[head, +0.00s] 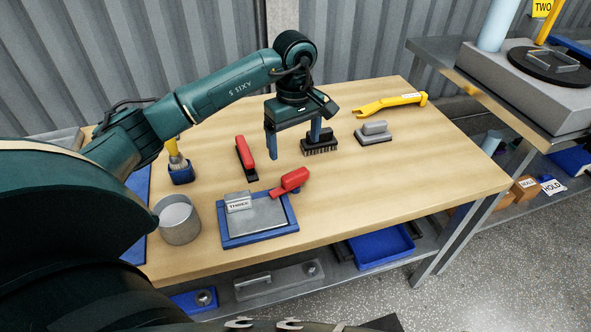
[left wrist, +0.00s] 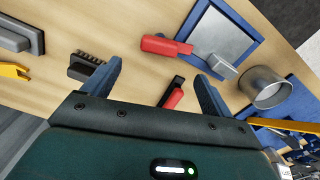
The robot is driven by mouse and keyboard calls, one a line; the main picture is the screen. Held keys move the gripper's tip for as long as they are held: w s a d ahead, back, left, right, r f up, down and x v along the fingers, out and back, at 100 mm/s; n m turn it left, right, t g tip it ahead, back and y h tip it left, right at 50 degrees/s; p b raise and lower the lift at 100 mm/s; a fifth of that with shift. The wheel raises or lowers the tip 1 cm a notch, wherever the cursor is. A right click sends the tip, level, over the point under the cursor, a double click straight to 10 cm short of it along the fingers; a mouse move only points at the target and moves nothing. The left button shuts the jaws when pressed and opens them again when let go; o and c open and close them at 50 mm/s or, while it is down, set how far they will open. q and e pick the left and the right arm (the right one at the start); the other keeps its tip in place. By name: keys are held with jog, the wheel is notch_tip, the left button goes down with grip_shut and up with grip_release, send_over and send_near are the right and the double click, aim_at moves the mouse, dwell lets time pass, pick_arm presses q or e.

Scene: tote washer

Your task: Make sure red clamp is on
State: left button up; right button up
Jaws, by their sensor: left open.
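A red-handled piece (head: 292,180), which looks like the red clamp, lies at the back right corner of a blue-framed plate (head: 262,237). My left gripper (head: 293,138) is open and empty above the table, behind the red handle and right of the second tool. My right gripper is not in view.
A block marked THREE (head: 238,202) sits on the plate. A metal cup (head: 179,222), a brush in a blue holder (head: 181,174), a black brush (head: 319,143), a grey-handled block (head: 374,133) and a yellow tool (head: 390,103) stand around. The table's right front is clear.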

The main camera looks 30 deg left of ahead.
aim_at(295, 173)
pick_arm(q)
notch_tip(295, 173, down, 10)
jog(key=shift+r, duration=0.15)
jog(key=shift+c, duration=0.2)
